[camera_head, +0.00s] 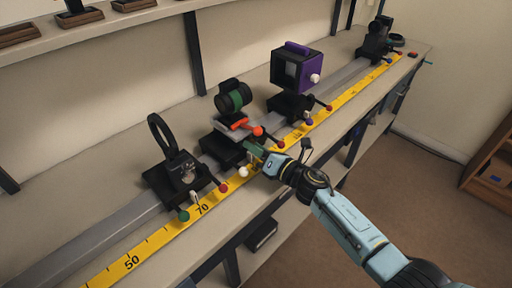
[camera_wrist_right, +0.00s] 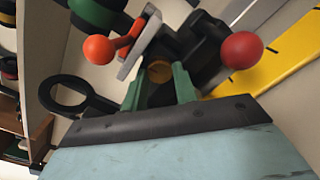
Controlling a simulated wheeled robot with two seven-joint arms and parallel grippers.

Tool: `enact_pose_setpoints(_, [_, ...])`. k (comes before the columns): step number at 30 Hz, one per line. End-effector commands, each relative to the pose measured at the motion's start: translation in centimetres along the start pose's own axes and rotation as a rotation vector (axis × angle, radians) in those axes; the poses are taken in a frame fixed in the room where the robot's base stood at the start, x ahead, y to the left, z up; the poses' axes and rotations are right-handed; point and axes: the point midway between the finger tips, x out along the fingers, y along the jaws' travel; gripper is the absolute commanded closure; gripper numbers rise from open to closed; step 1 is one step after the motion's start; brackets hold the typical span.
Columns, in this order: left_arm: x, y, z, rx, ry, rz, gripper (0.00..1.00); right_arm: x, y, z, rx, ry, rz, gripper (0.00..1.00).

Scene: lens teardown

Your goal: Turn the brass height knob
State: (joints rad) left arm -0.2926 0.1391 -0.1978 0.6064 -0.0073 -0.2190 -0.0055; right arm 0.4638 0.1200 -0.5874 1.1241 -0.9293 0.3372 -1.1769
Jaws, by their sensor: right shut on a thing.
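The brass height knob (camera_wrist_right: 159,71) shows in the right wrist view as a small round gold-brown end between my green fingers. My right gripper (camera_wrist_right: 160,78) is shut on it, a finger on each side. In the head view my right gripper (camera_head: 259,153) reaches the front of the middle carriage (camera_head: 229,149), and the fingers and arm largely hide the knob there. That carriage bears a black cylinder with a green band (camera_head: 234,100) above an orange lever (camera_head: 236,124). My left gripper is not in view.
A red ball-ended lever (camera_wrist_right: 242,50) and an orange ball (camera_wrist_right: 99,49) stand close to the fingers. A ring holder (camera_head: 163,135) is left on the rail, and a purple-black box (camera_head: 297,68) is right. A yellow scale (camera_head: 160,240) runs along the front.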

Motion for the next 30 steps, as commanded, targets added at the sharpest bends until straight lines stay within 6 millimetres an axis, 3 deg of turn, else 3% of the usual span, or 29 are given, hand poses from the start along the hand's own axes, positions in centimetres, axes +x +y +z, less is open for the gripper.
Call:
enact_pose_setpoints(11, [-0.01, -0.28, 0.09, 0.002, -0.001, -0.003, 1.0, -0.06, -0.07, -0.15, 0.005, 0.003, -0.001, 0.94])
enact_pose_setpoints(12, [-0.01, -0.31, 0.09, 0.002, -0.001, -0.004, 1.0, -0.06, -0.07, -0.15, 0.005, 0.003, -0.001, 0.69])
enact_pose_setpoints(17, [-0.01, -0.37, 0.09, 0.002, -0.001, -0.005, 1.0, -0.04, -0.06, -0.11, 0.004, 0.002, -0.001, 0.5])
enact_pose_setpoints(30, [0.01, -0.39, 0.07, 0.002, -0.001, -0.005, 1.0, 0.02, 0.02, 0.04, -0.001, -0.001, 0.001, 0.5])
